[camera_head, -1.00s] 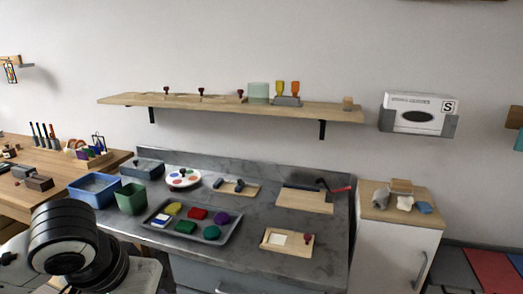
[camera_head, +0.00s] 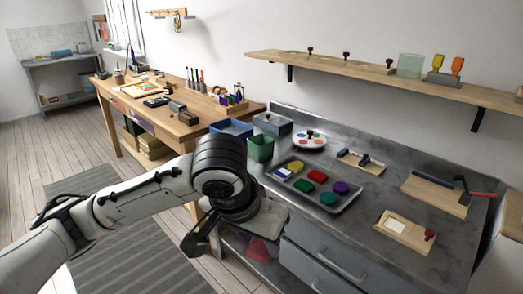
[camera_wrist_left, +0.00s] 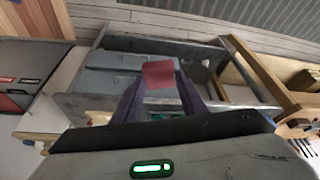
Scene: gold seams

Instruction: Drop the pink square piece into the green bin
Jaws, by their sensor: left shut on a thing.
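The pink square piece (camera_wrist_left: 158,74) is held between the fingertips of my left gripper (camera_wrist_left: 160,88) in the left wrist view, where it looks dull red. In the head view my left gripper (camera_head: 255,250) hangs low in front of the counter's drawers, with the reddish piece (camera_head: 262,250) at its fingers. The green bin (camera_head: 260,149) stands open on the counter, behind and above the gripper in the picture; its inside is mostly hidden. The piece is clear of the bin. My right gripper is out of view.
A grey tray (camera_head: 345,205) with several coloured pieces lies right of the green bin. A blue bin (camera_head: 231,127) stands left of it, with a grey-blue box (camera_head: 272,122) behind. A wooden bench (camera_head: 180,130) is at the left. A shelf (camera_head: 370,80) hangs above the counter.

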